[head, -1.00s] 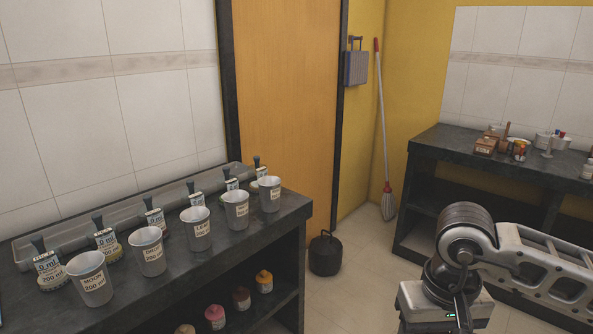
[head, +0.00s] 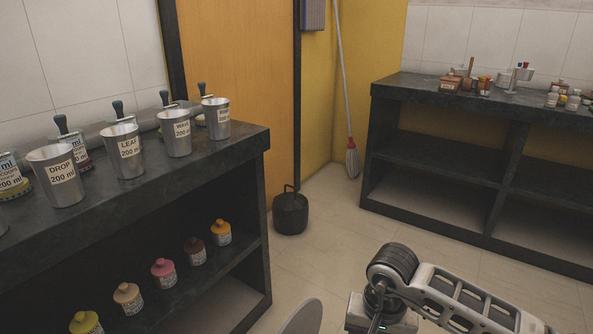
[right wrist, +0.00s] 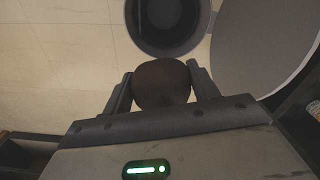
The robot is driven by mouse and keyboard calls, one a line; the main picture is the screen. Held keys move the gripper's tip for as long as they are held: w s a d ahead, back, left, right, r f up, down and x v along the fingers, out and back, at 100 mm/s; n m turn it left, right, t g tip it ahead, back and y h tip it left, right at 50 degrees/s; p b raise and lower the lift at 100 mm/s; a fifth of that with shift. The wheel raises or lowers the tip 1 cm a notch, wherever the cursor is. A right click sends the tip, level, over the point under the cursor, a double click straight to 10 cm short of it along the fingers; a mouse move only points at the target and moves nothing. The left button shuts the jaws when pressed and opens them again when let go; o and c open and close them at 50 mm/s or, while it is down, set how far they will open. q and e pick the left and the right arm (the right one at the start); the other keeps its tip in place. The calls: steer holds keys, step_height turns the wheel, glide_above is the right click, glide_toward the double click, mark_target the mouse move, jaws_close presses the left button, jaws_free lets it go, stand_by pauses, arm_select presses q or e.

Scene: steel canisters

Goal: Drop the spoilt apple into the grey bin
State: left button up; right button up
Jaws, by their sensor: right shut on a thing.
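The spoilt apple (right wrist: 162,84) is dark brown and round. In the right wrist view it sits between the two fingers of my right gripper (right wrist: 161,80), which is shut on it. Just beyond the apple is the round open mouth of the grey bin (right wrist: 203,35), dark inside. A grey disc, which looks like the bin's raised lid (right wrist: 268,45), stands to its right. Part of this disc also shows at the bottom edge of the head view (head: 304,318). The head view shows my right arm but not the apple or the gripper. My left gripper is not in view.
A dark bench (head: 248,146) at left holds several labelled steel cups; coloured jars stand on its lower shelf. A black lidded pot (head: 291,214) and a mop (head: 351,160) are near the door. Another bench (head: 385,92) stands at right. The tiled floor between is clear.

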arm_select(q)
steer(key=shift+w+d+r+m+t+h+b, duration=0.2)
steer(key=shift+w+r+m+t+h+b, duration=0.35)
steer(key=shift+b, duration=1.35)
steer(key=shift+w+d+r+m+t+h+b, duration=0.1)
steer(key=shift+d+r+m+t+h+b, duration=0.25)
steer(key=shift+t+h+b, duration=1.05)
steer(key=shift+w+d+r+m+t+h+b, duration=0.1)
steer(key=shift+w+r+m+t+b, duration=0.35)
steer(key=shift+b, duration=1.9)
arm_select(e)
step_height(320, 180, down, 21)
steer(key=s+a+m, duration=0.1)
steer(key=shift+a+m, duration=0.3)
steer(key=shift+a, duration=0.1)
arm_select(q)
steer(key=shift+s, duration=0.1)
arm_select(e)
steer(key=shift+s, duration=0.1)
steer(key=o, duration=1.2)
steer(key=shift+c, duration=0.2)
